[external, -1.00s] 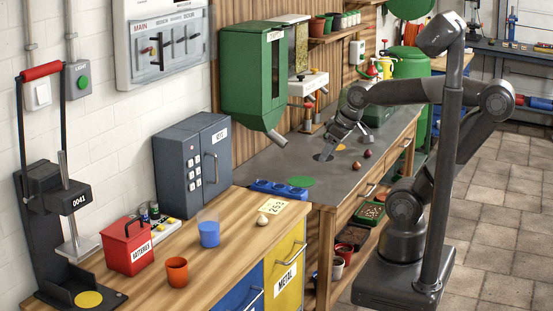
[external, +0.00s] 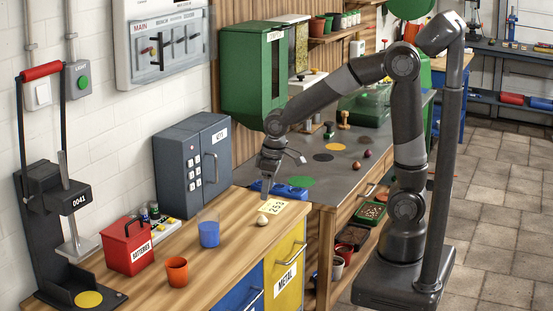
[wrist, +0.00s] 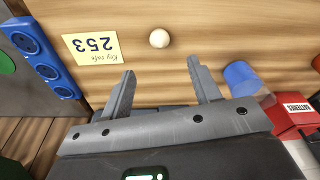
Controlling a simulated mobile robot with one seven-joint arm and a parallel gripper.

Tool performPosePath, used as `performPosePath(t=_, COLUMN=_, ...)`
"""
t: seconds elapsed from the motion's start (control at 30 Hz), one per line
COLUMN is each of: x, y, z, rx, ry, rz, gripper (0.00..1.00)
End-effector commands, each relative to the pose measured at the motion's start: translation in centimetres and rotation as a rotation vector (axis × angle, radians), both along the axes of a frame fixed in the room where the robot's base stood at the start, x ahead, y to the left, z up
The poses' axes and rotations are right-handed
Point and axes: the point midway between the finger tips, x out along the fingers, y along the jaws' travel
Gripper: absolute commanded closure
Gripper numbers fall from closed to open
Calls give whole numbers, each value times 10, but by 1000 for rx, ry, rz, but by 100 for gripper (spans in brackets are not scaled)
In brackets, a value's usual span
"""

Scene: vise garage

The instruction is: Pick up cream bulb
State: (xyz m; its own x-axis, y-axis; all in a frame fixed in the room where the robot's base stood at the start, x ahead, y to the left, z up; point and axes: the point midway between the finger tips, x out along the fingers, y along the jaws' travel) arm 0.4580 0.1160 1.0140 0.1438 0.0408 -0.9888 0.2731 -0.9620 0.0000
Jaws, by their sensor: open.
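The cream bulb (external: 262,220) lies on the wooden workbench, in front of the yellow note. In the wrist view the cream bulb (wrist: 159,38) is a small pale round thing on the wood, beyond the fingertips and roughly midway between them. My gripper (external: 268,190) hangs above the bench near the note and the blue socket strip, a little behind the bulb. In the wrist view my gripper (wrist: 160,72) has its two fingers wide apart with nothing between them. It does not touch the bulb.
The yellow note (external: 283,206) reading 253 lies beside the bulb. A blue cup (external: 209,233), an orange cup (external: 177,271) and a red batteries box (external: 127,246) stand to the left. The blue socket strip (wrist: 42,52) is at the bench's edge. Wood around the bulb is clear.

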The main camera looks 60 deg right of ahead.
Motion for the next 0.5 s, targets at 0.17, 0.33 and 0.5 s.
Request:
performPosePath(t=0.17, x=3, y=1, z=-30, rx=-1, ry=5, rz=0, gripper=43)
performPosePath(t=0.33, x=6, y=1, z=-47, rx=-1, ry=3, rz=-1, gripper=43)
performPosePath(t=0.5, x=8, y=2, z=-61, rx=-1, ry=4, rz=-1, gripper=43)
